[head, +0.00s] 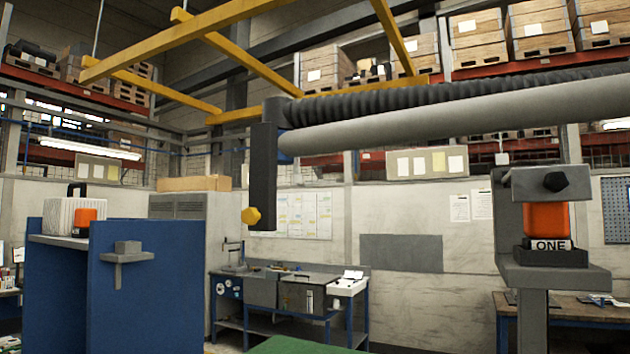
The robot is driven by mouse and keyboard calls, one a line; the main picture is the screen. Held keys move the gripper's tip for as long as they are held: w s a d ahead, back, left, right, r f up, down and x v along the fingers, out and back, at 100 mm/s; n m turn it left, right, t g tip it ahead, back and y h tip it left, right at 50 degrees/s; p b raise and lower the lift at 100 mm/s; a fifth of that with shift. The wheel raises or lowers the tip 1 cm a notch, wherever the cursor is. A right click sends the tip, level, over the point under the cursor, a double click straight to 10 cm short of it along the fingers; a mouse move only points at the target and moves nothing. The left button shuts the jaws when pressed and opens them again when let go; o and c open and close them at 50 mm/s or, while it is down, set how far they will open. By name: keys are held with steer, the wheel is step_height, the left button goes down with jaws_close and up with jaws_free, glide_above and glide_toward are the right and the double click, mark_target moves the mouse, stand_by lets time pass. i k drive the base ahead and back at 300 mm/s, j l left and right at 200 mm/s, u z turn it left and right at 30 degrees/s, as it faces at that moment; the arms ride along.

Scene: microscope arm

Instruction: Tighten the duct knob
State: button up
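A yellow knob (251,216) sits at the lower left side of a dark grey upright bracket (264,180). The bracket hangs at the left end of a long grey duct arm (450,117), which reaches in from the right. A ribbed dark hose (480,95) runs along the top of the duct arm. How tight the knob is cannot be told from here. My gripper is not in view, and nothing is seen touching the knob.
An orange block with a dark base marked ONE (545,245) sits in a grey stand (553,275) at right. A blue cabinet (150,285) stands at left. A workbench (290,290) is behind. A green surface (300,346) shows at the bottom edge. Yellow beams (245,45) hang overhead.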

mark_target(251, 215)
steer(key=l+u, duration=0.15)
steer(key=u, duration=0.55)
steer(key=i+j, duration=0.55)
steer(key=j, duration=0.25)
